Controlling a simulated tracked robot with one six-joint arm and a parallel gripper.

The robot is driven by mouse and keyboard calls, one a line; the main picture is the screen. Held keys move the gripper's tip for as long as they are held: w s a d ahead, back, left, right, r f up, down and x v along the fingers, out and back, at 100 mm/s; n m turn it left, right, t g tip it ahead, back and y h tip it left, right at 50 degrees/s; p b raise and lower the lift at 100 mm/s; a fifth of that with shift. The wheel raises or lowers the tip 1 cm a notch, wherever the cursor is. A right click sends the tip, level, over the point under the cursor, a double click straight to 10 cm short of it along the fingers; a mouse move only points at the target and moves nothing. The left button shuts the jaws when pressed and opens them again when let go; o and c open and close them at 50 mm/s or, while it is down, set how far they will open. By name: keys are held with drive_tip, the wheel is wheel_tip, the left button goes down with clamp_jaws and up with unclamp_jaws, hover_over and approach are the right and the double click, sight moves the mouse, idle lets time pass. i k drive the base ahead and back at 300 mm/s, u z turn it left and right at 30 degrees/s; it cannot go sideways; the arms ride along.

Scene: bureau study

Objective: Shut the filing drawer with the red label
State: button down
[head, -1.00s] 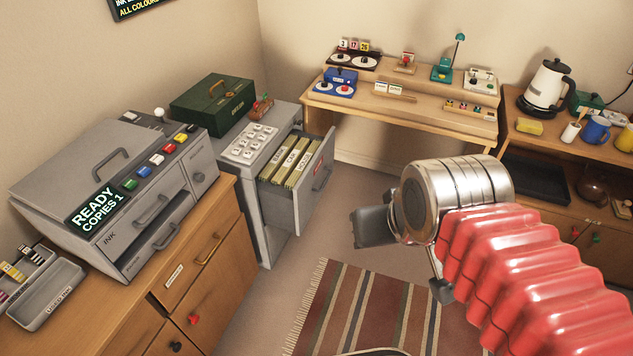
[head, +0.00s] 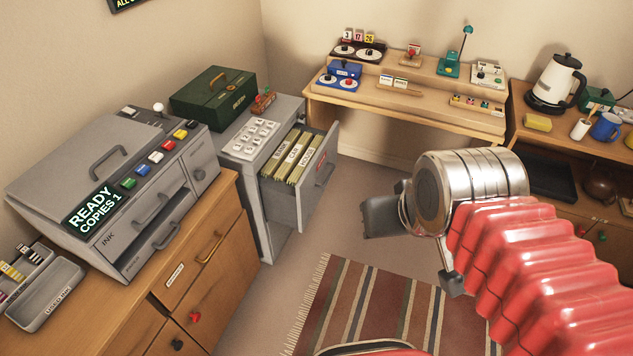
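The grey filing cabinet (head: 245,199) stands left of centre with its top drawer (head: 281,203) pulled out to the right. Green hanging files with white tabs fill the drawer. A small red label (head: 323,157) and a handle show on the drawer's front. My gripper (head: 417,249) is to the right of the drawer front and apart from it, in the air above the floor. Its two dark fingers are spread apart with nothing between them. The metal wrist hides part of the gripper.
A wooden cabinet with a grey copier (head: 115,182) stands at the left. A green box (head: 213,97) sits behind the keypad (head: 250,140). A wooden desk (head: 420,110) stands along the back wall. A striped rug (head: 375,308) lies on the floor. Floor is clear between drawer and gripper.

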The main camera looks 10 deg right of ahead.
sight(291, 181)
drive_tip(key=z, duration=0.25)
drive_tip(key=i, duration=1.05)
drive_tip(key=u, duration=0.5)
